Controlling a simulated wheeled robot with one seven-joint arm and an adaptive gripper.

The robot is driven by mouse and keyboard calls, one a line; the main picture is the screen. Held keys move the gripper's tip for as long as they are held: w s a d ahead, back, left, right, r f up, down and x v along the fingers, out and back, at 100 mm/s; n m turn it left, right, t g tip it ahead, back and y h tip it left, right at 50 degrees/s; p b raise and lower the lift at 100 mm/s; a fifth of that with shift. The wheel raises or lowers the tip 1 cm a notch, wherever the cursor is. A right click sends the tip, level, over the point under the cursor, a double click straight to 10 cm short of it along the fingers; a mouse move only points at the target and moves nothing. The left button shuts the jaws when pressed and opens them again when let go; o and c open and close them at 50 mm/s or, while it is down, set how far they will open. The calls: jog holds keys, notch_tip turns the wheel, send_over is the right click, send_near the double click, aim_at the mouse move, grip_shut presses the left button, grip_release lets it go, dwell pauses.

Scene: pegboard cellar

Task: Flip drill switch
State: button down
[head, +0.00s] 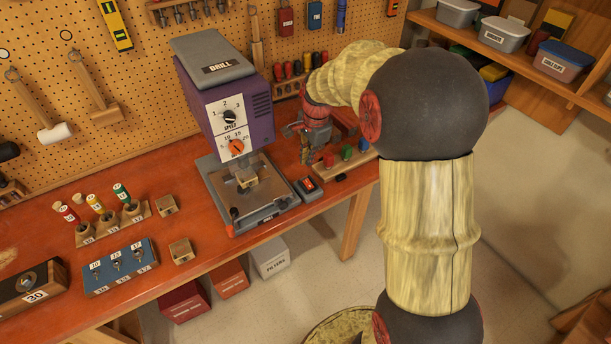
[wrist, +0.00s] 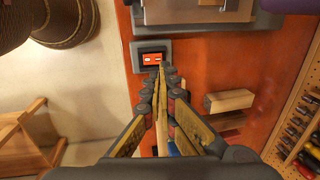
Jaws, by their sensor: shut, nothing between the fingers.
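The drill (head: 262,108) is a purple bench machine with a grey top and two dials, standing on the orange-red bench. Its switch (head: 308,187) is a small dark grey box with a red-orange rocker, at the right of the drill's base. In the wrist view the switch (wrist: 152,58) lies just beyond my fingertips, its red rocker in sight. My gripper (wrist: 160,76) is shut and empty, with its tips at the near edge of the switch box in that view. In the head view my gripper (head: 305,155) is behind the switch; I cannot tell any contact.
Colored pegs in a wooden rack (head: 346,155) stand close right of my gripper. A wooden block (wrist: 229,100) lies right of the fingers in the wrist view. Left on the bench are a blue block (head: 120,267) and vial holders. The pegboard (head: 140,60) rises behind.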

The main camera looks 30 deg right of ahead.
aim_at(305, 181)
jog(key=shift+f, duration=0.15)
jog(key=f, duration=0.3)
jog(key=w+f+b, duration=0.1)
jog(key=f, duration=0.2)
jog(key=f+b, duration=0.1)
jog(key=f, duration=0.2)
jog(key=shift+w+f, duration=0.2)
jog(key=shift+w, duration=0.1)
jog(key=shift+f, duration=0.1)
